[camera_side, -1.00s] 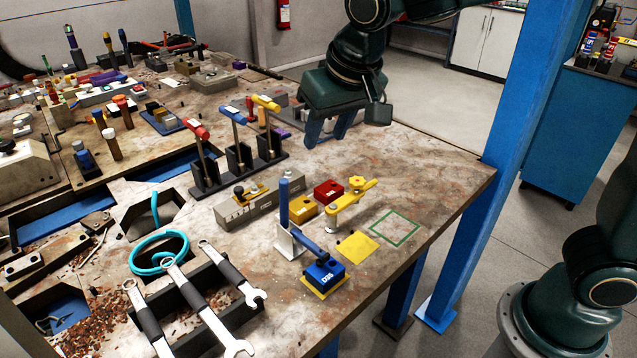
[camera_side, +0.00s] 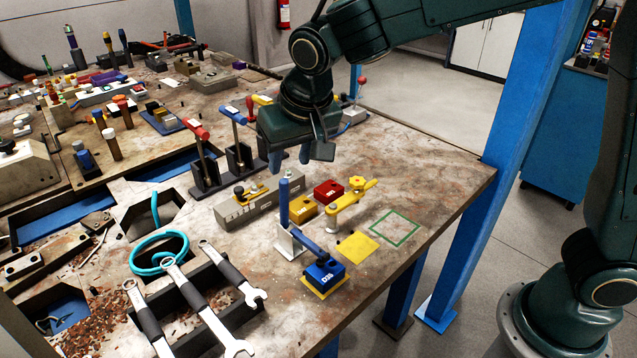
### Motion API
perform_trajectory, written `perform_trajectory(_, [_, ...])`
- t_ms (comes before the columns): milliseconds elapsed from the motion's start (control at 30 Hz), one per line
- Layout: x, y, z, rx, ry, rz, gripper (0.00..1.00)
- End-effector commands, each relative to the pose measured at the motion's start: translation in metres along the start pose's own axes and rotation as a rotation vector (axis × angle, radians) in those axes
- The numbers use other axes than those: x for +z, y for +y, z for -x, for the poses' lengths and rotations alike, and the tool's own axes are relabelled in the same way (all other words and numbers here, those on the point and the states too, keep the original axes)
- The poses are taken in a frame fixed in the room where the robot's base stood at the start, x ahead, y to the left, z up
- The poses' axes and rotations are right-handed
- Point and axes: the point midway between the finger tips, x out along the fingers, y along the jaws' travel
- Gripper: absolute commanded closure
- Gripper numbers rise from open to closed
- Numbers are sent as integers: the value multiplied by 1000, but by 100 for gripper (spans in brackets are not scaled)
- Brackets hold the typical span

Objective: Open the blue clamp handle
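The blue clamp (camera_side: 285,235) stands on the front part of the bench, with its blue handle (camera_side: 284,203) upright on a pale metal bracket. Its blue arm reaches right and down onto a blue block (camera_side: 323,272), which sits on a yellow square. My gripper (camera_side: 290,160) points down above and slightly behind the handle top in the picture. Its two blue fingers are apart with nothing visible between them. It appears clear of the handle, though the exact depth gap is hard to judge.
A yellow clamp (camera_side: 352,203), a red block (camera_side: 328,192) and a yellow block (camera_side: 301,207) stand close to the right. A rack with red (camera_side: 196,130) and blue (camera_side: 233,116) T-handles is behind left. Wrenches (camera_side: 205,310) lie in front. The bench's right side is mostly clear.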

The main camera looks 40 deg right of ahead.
Motion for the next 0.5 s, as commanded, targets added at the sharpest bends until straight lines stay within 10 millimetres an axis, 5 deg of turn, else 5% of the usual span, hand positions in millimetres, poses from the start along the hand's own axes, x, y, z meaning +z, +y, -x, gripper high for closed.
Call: perform_trajectory(500, [1, 1, -79, 3, -3, 0, 60])
